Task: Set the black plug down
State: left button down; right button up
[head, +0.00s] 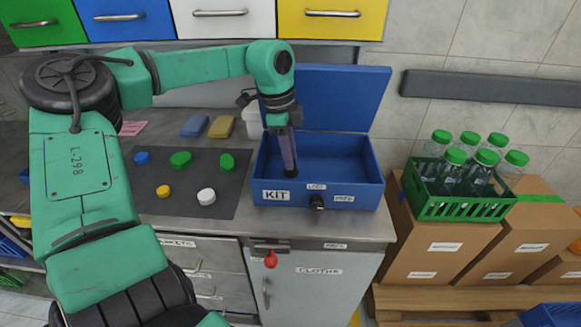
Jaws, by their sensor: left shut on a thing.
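My left gripper (290,170) points down inside the open blue box labelled KIT (352,190), at the left part of its interior. It is shut on the black plug (290,174), a small dark piece at the fingertips. The plug is low in the box, close to the floor; I cannot tell whether it touches. The fingers hide most of it. My right gripper is out of view.
The box's raised lid (345,95) stands behind. A dark mat (180,200) on the left holds blue, green, yellow and white caps. A green crate of bottles (462,208) stands on cartons at right. The box's right interior is free.

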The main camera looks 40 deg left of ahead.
aim_at(290, 172)
pick_arm(q)
notch_tip(290, 172, down, 4)
jog(key=shift+s+d+r, duration=0.1)
jog(key=shift+s+d, duration=0.05)
jog(key=c, duration=0.7)
grip_release()
jog(key=shift+o, duration=0.2)
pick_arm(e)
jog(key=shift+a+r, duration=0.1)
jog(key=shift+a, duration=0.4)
pick_arm(q)
jog(key=shift+r, duration=0.1)
notch_tip(290, 172, up, 12)
jog(key=s+a, duration=0.1)
jog(key=shift+a+f, duration=0.2)
jog(key=shift+a, duration=0.05)
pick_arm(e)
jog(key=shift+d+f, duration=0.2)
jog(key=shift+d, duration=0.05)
